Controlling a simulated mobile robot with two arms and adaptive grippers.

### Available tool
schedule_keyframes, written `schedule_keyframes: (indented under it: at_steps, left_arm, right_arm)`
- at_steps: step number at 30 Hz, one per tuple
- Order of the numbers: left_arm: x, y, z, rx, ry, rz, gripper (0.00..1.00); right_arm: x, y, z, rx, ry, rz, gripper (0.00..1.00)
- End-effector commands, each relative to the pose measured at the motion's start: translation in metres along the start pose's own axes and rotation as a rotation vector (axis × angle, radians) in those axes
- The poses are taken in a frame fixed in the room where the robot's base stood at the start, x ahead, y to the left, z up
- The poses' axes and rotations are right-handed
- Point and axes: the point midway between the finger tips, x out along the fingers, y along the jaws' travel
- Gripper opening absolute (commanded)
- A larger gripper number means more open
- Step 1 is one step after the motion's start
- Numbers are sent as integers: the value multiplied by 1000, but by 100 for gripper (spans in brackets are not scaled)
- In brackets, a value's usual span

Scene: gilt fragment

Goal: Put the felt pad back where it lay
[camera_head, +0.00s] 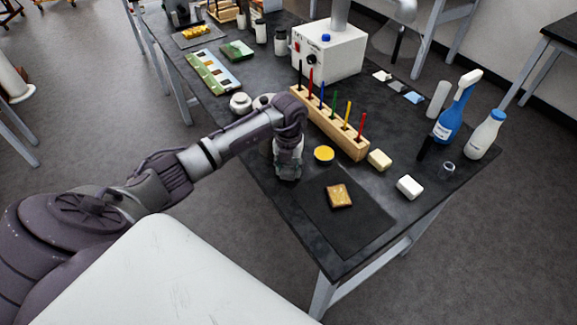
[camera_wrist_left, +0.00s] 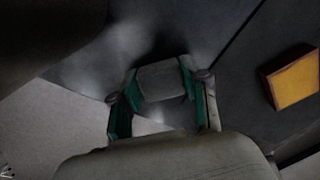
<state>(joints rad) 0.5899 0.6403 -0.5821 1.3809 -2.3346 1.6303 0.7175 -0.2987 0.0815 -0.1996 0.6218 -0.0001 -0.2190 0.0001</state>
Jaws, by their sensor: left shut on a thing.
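My left gripper (camera_head: 288,171) points down over the left edge area of the dark table, beside the black mat. In the left wrist view its green-lined fingers (camera_wrist_left: 161,82) are shut on a small grey block-like piece, which I take to be the felt pad (camera_wrist_left: 163,77). In the head view the pad is hidden by the gripper. I cannot tell whether the pad touches the table. My right gripper is not in view.
A gilt fragment (camera_head: 340,195) lies on the black mat (camera_head: 366,222); it also shows in the wrist view (camera_wrist_left: 294,80). A yellow-filled dish (camera_head: 324,154), a wooden rack of coloured tools (camera_head: 350,147) and pale blocks (camera_head: 409,187) stand close by. Bottles (camera_head: 485,135) stand at right.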

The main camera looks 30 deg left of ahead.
Motion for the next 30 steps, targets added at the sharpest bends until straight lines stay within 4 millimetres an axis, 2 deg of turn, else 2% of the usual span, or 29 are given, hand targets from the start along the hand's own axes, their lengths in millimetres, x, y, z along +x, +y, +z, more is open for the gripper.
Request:
schedule_keyframes:
  at_steps: [6, 7, 11, 23, 26, 30]
  left_arm:
    - [4, 0, 0, 0, 0, 1, 18]
    - [3, 0, 0, -1, -1, 0, 49]
    - [2, 0, 0, -1, 0, 0, 70]
    - [-4, 0, 1, -1, -1, 0, 70]
    - [-17, 0, 2, -1, -6, -1, 70]
    - [-45, 0, 2, 0, -7, -1, 70]
  right_arm:
    - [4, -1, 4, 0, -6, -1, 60]
    - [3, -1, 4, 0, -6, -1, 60]
    - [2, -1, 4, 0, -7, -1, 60]
    - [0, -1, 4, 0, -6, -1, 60]
    - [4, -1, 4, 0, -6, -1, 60]
    - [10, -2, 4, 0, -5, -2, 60]
